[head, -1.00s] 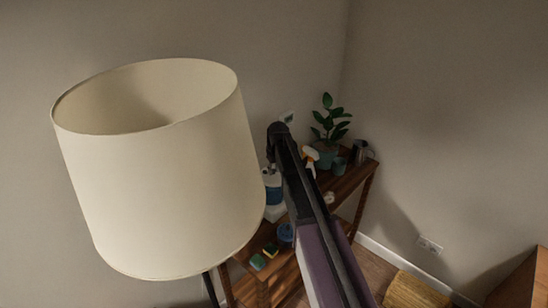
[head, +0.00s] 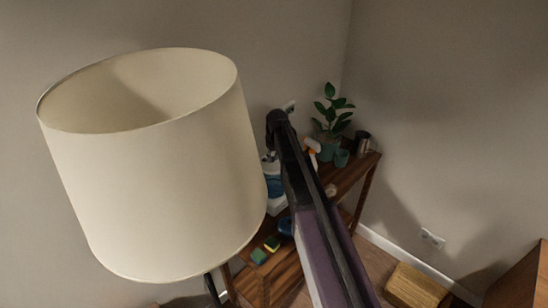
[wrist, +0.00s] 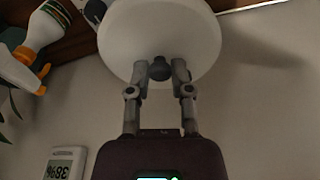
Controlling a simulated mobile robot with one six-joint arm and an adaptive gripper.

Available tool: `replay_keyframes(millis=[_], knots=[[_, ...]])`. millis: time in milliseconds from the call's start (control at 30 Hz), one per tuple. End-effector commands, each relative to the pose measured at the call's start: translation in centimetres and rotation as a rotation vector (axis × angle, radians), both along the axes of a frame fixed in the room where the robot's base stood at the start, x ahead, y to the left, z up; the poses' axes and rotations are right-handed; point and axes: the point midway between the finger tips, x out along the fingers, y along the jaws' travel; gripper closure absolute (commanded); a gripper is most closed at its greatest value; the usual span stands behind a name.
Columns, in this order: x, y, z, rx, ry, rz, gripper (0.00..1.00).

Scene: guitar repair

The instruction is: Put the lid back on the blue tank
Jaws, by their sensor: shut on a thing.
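A round white lid (wrist: 193,32) with a dark knob (wrist: 160,69) fills the upper middle of the wrist view. My gripper (wrist: 160,72) is shut on that knob, with one grey finger on each side. In the head view the blue tank (head: 273,187) stands on the wooden shelf beside the wall, partly hidden by the lampshade and my arm. The gripper end of my arm is close to the tank in that view. The lid covers what lies behind it in the wrist view, so I cannot tell whether it touches the tank.
A large cream lampshade (head: 160,185) stands close on the left. The shelf (head: 347,178) also holds a plant (head: 334,108), a spray bottle (head: 312,150), a metal jug (head: 362,143) and sponges (head: 259,256). A small display (wrist: 67,163) is on the wall.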

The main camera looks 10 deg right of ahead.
Motion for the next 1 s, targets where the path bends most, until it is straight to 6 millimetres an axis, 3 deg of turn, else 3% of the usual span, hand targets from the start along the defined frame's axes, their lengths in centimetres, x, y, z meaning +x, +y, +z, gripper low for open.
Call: replay_keyframes(millis=[700, 1000], knots=[[0.0, -0.1, -4.9, 0.0, 0.0, -0.002, 1.0], [0.0, -0.2, -5.9, 0.0, 0.0, -0.002, 1.0]])
